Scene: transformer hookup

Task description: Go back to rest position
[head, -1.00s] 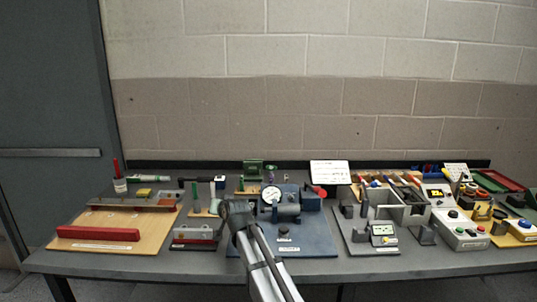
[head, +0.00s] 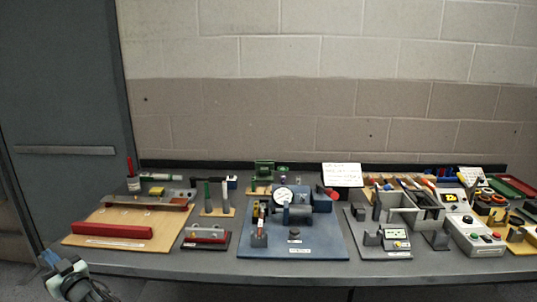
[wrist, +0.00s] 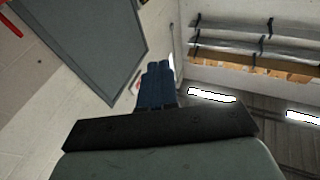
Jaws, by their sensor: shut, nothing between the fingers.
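My gripper (head: 48,259) is at the lower left of the head view, in front of the bench's left end and clear of everything on it. Its blue fingers point up and to the left. In the wrist view the fingers (wrist: 155,84) are together with nothing between them. They point up toward the wall and the ceiling lights.
The bench (head: 150,262) carries a wooden board with a red bar (head: 112,230), a blue plate with a gauge (head: 283,196), a grey meter fixture (head: 396,239) and a button box (head: 474,235). A grey door (head: 62,110) stands behind at left.

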